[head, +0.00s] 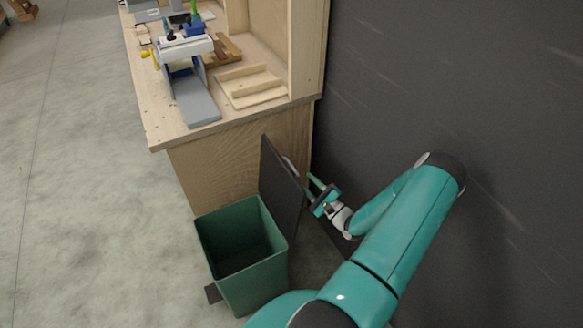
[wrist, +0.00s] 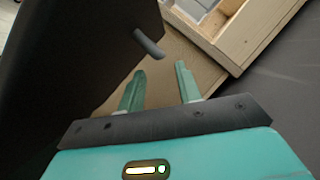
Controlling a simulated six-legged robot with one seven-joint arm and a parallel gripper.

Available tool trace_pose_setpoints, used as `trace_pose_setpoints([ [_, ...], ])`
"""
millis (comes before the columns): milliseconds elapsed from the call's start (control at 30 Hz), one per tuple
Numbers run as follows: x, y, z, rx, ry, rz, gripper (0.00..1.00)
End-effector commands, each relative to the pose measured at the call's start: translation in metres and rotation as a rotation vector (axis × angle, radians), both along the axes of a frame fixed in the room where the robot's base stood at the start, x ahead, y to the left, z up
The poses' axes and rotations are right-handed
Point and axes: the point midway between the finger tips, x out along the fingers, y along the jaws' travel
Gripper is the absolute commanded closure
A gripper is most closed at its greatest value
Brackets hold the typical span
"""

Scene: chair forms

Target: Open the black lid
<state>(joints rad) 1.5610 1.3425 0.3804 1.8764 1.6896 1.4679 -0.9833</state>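The black lid (head: 281,188) stands upright, roughly vertical, at the right rear side of the green bin (head: 243,252). The bin's mouth is uncovered and its dark inside shows. In the wrist view the lid (wrist: 80,60) fills the upper left, with a grey handle (wrist: 149,43) near its edge. The handle also shows in the head view (head: 289,166). My gripper (head: 314,183) is on the right side of the lid, close to the handle. In the wrist view my gripper (wrist: 159,75) has its two green fingers apart, nothing between them, with the handle beyond the fingertips.
A wooden workbench (head: 240,150) stands behind the bin, bearing a grey and blue machine (head: 187,70) and wooden pieces (head: 248,85). A dark wall (head: 450,90) rises close on the right of my arm. The concrete floor (head: 80,200) at left is clear.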

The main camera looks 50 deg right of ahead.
Motion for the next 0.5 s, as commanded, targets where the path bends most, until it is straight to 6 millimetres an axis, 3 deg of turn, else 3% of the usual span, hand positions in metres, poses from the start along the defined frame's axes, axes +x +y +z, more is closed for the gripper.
trace_pose_setpoints([
  [300,0.06,0.0,0.015,0.0,-0.001,0.001,0.66],
  [500,0.079,0.0,0.02,0.001,0.0,0.002,0.66],
])
